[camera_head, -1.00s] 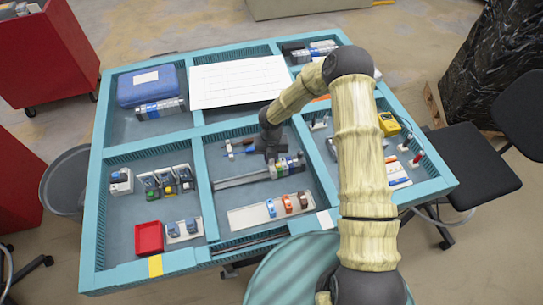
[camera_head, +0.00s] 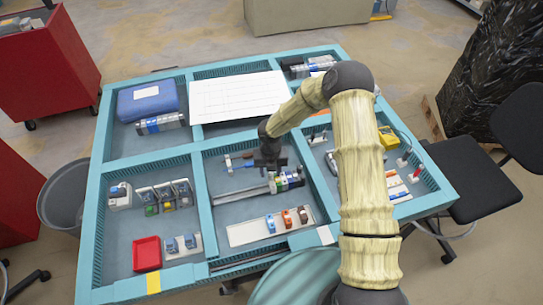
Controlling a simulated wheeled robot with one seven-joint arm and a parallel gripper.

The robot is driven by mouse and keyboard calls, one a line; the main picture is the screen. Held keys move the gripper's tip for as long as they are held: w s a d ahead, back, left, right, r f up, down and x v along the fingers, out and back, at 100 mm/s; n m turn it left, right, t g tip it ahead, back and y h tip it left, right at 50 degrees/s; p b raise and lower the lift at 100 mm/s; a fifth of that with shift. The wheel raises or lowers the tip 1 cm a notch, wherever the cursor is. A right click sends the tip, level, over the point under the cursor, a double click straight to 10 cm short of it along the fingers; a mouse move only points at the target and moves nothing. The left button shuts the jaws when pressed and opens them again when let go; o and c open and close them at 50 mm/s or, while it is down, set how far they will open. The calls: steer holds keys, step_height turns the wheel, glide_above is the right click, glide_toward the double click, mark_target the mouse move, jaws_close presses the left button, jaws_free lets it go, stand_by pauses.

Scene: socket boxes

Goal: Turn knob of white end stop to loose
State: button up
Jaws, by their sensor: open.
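A metal rail (camera_head: 238,195) lies in the middle compartment of the teal-edged table. A row of small terminal blocks (camera_head: 288,181) in white, green, yellow, blue and grey sits at its right end. A small pale piece at the left end of this row may be the white end stop; it is too small to be sure, and its knob cannot be made out. My gripper (camera_head: 271,167) points down just above and behind the left end of the row. It is open, with nothing seen between its fingers. The dark fingers partly hide what lies below them.
A screwdriver-like tool (camera_head: 240,161) lies left of my gripper. A white tray (camera_head: 245,233) with several coloured blocks lies in front of the rail. A red bin (camera_head: 147,254) and small devices fill the left compartment. A white sheet (camera_head: 238,97) lies behind.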

mark_target(272, 175)
step_height(272, 175, up, 17)
steer(key=b, duration=0.2)
steer(key=shift+d+f, duration=0.1)
steer(key=shift+d, duration=0.05)
stand_by(0.5)
steer(key=s+d+r+n+t, duration=0.1)
steer(key=s+d+n, duration=0.4)
steer(key=n, duration=0.6)
steer(key=s+d+r+n, duration=0.4)
steer(key=s+n, duration=0.3)
steer(key=n, duration=0.5)
steer(key=s+d+r+n+t, duration=0.1)
steer(key=s+d+n, duration=0.5)
steer(key=n, duration=0.6)
steer(key=shift+s+r+t, duration=0.3)
steer(key=shift+s+r, duration=0.15)
steer(key=shift+r, duration=0.2)
